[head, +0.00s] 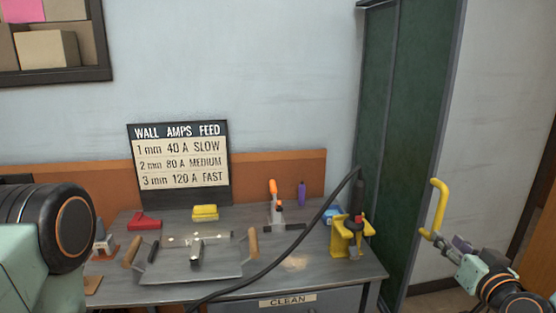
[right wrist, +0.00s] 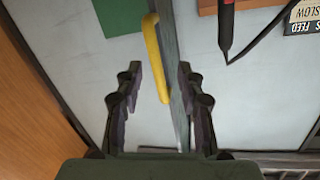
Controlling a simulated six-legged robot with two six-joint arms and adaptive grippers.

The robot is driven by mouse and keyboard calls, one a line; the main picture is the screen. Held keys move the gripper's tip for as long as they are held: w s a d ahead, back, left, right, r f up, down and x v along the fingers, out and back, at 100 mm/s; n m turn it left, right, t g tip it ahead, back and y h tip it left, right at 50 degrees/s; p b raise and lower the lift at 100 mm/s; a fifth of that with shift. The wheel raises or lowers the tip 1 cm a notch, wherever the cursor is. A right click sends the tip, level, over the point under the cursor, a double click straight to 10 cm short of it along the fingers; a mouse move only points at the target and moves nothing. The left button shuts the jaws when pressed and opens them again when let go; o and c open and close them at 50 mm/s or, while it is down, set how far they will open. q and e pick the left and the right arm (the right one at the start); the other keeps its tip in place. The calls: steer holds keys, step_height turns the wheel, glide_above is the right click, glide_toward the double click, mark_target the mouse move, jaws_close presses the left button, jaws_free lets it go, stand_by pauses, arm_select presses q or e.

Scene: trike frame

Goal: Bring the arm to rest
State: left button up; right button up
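My right gripper (head: 456,247) is at the lower right of the head view, beside the lower end of a yellow handle (head: 441,200) on the edge of a green screen (head: 405,130). In the right wrist view my right gripper (right wrist: 160,72) has its two dark fingers apart. The yellow handle (right wrist: 153,45) shows beyond and between the fingertips, and nothing is clamped. Whether a finger touches the handle cannot be told. Part of my left arm shows at the left edge of the head view; its gripper is out of view.
A workbench (head: 345,285) holds a tray with wooden handles (head: 190,265), a yellow torch stand (head: 347,238), a yellow block (head: 205,212) and a red piece (head: 144,221). A dark cable (head: 290,245) crosses the bench. A sign board (head: 180,165) stands behind.

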steer(key=s+a+f+g+y, duration=0.2)
steer(key=s+a+f+g, duration=0.35)
steer(key=f, duration=0.35)
steer(key=s+a+f+g+y, duration=0.1)
steer(key=s+a+f+g, duration=0.3)
steer(key=s+a+f, duration=0.4)
steer(key=s+a+f+n+g, duration=0.1)
steer(key=s+f+g, duration=0.1)
steer(key=s, duration=0.5)
steer(key=s+a+f+n+g, duration=0.1)
steer(key=s+f+g, duration=0.1)
steer(key=s+f, duration=0.3)
steer(key=s+a+f+n+g+h, duration=0.1)
steer(key=s+f+g, duration=0.2)
steer(key=s, duration=0.6)
steer(key=shift+s+a+f, duration=0.15)
steer(key=shift+a+f, duration=0.2)
steer(key=shift+f, duration=0.4)
